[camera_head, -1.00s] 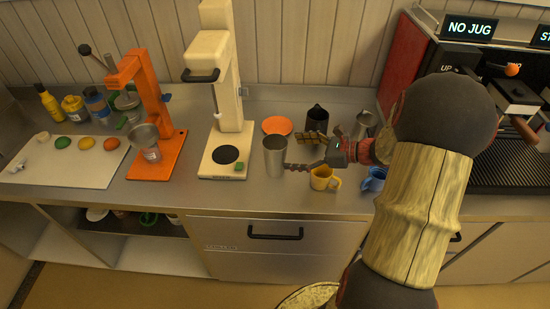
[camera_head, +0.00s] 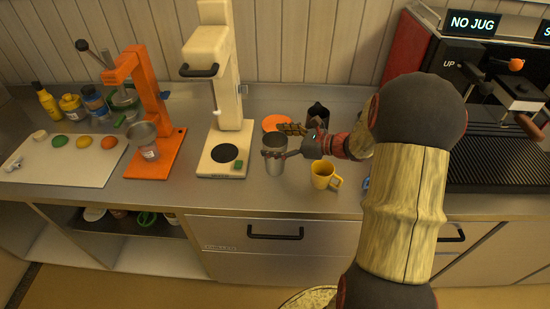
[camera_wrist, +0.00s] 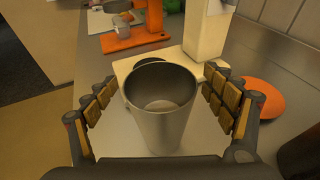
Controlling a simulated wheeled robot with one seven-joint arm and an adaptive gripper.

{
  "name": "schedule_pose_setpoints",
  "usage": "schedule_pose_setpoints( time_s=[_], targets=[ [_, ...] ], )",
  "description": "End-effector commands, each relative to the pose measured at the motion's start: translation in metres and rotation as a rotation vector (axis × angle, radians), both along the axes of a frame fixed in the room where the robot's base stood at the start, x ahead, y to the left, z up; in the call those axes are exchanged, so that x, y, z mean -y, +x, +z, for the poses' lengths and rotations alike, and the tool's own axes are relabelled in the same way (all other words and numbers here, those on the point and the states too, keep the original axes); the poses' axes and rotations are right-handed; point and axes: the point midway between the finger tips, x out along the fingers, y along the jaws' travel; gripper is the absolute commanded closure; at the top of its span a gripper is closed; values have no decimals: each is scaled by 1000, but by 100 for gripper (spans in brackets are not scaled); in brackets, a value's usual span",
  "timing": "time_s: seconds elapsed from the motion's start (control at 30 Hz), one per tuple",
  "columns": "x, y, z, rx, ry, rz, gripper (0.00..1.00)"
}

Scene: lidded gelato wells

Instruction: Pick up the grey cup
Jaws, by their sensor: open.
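The grey cup (camera_head: 275,165) is a tall metal tumbler standing upright on the steel counter, right of the cream mixer. In the wrist view the grey cup (camera_wrist: 163,112) is centred, with its open rim facing up toward the camera. My gripper (camera_head: 278,142) is open around the cup's upper part in the head view. In the wrist view my gripper (camera_wrist: 158,98) has one padded finger on each side of the cup, with visible gaps. Part of the cup's front is crossed by a finger in the head view.
A yellow mug (camera_head: 322,175) stands close to the right of the cup. An orange plate (camera_head: 276,123) and a black jug (camera_head: 318,114) are behind. The cream mixer (camera_head: 222,165) is just left. The counter's front edge (camera_head: 275,207) is clear before the cup.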

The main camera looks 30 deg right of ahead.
Motion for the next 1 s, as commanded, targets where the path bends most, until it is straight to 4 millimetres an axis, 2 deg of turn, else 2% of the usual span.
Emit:
schedule_pose_setpoints(
  time_s=[0.17,1.0],
  targets=[
    [0,0,0,0,0,0,21],
    [0,0,0,0,-1,0,69]
  ],
)
